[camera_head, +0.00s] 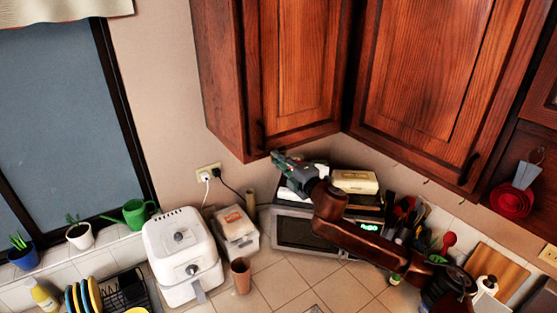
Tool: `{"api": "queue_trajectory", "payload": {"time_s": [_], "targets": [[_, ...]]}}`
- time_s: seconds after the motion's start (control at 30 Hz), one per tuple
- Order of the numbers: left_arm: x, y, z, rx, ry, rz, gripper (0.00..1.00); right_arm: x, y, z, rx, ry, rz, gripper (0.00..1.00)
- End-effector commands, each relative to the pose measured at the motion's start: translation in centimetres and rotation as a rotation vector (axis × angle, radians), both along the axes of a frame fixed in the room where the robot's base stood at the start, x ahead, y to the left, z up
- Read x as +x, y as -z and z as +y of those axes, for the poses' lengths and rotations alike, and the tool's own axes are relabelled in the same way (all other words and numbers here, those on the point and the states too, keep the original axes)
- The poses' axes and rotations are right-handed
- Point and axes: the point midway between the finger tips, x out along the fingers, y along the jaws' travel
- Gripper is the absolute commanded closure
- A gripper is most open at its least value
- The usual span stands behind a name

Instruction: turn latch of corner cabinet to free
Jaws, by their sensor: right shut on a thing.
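The corner cabinet (300,70) is a reddish-brown wooden wall cabinet in the upper middle of the head view. A dark vertical handle (257,138) is at the lower left of its door. My right gripper (277,157) is just under the cabinet's bottom edge, to the right of the handle. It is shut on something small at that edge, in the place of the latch. The latch itself is hidden by the fingers, so its turn cannot be told. The cabinet door looks closed. My left gripper is not in view.
A microwave (291,234) stands below my right gripper, with a cream box (355,181) on top. A white air fryer (180,250) and a brown cup (240,276) are on the tiled counter. A second wall cabinet (425,75) is at the right. Utensils crowd around my right arm.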

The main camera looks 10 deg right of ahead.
Motion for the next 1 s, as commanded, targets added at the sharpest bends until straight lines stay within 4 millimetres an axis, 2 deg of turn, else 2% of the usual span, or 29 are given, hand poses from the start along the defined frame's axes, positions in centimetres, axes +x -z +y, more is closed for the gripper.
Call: {"api": "queue_trajectory", "payload": {"time_s": [0.07,0.1,0.37,0.63,0.73,0.87,1.0], "targets": [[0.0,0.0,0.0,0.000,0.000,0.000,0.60,0.0,0.3,0.1,-0.002,-0.002,0.003,1.00],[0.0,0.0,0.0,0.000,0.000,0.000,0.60,0.0,0.3,0.1,-0.002,-0.002,0.003,0.87],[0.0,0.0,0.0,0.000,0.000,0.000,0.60,0.0,0.2,0.1,-0.001,-0.001,0.002,0.70],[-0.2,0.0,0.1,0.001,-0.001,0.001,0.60,-0.1,0.1,0.0,0.000,0.000,0.001,0.70],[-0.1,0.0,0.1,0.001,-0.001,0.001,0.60,-0.7,0.1,-0.3,-0.001,0.000,0.002,0.70],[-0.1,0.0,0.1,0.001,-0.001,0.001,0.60,-2.6,0.2,-1.0,-0.002,0.000,0.002,0.70],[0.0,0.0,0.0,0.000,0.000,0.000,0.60,-5.4,0.2,-2.0,-0.002,0.000,0.003,0.70]]}}
